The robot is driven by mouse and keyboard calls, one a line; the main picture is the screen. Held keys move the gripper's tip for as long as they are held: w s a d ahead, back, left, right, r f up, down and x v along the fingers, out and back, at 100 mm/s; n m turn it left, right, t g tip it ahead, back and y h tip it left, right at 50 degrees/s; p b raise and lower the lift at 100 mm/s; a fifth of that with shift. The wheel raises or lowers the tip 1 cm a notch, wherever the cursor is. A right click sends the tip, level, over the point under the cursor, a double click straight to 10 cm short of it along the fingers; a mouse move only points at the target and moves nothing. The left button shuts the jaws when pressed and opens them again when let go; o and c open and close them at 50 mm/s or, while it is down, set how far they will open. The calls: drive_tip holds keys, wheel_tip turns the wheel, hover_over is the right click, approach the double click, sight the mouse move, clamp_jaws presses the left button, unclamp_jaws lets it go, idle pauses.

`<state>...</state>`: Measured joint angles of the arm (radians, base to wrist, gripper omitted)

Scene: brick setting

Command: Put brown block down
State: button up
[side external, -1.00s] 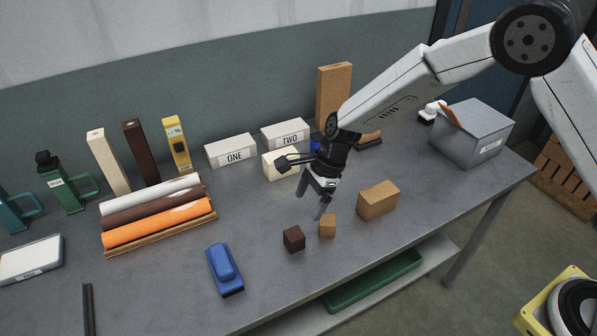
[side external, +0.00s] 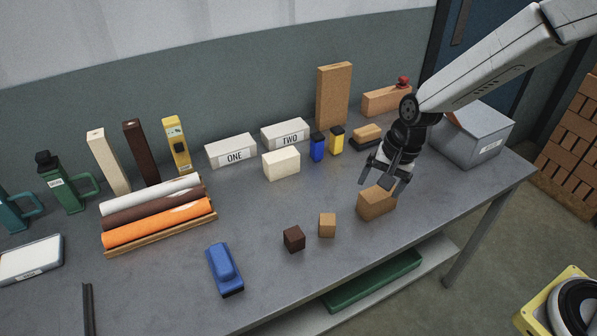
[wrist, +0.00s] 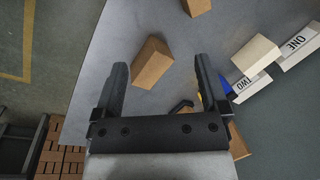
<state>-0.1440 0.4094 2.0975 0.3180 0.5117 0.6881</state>
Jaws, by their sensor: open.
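The larger brown block (side external: 376,204) lies on the grey table at the right front. My gripper (side external: 382,186) is open just above and behind it, with the fingers pointing down and spread apart. In the wrist view the brown block (wrist: 152,64) shows between and beyond the two open fingers (wrist: 161,62), nearer the left one. Nothing is held. I cannot tell whether a finger touches the block. A small tan block (side external: 327,225) and a small dark brown block (side external: 294,239) stand to its left.
A grey box (side external: 470,142) stands to the right behind my gripper. A blue tool (side external: 225,269) lies front left. The table's front edge is near.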

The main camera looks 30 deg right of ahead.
drive_tip(key=s+d+r+n+t+h, duration=0.1)
drive_tip(key=s+d+r+n+h, duration=0.1)
drive_tip(key=s+d+n, duration=0.6)
drive_tip(key=shift+s+d+r+n, duration=0.3)
drive_tip(key=shift+s+n, duration=0.4)
drive_tip(key=shift+s, duration=1.05)
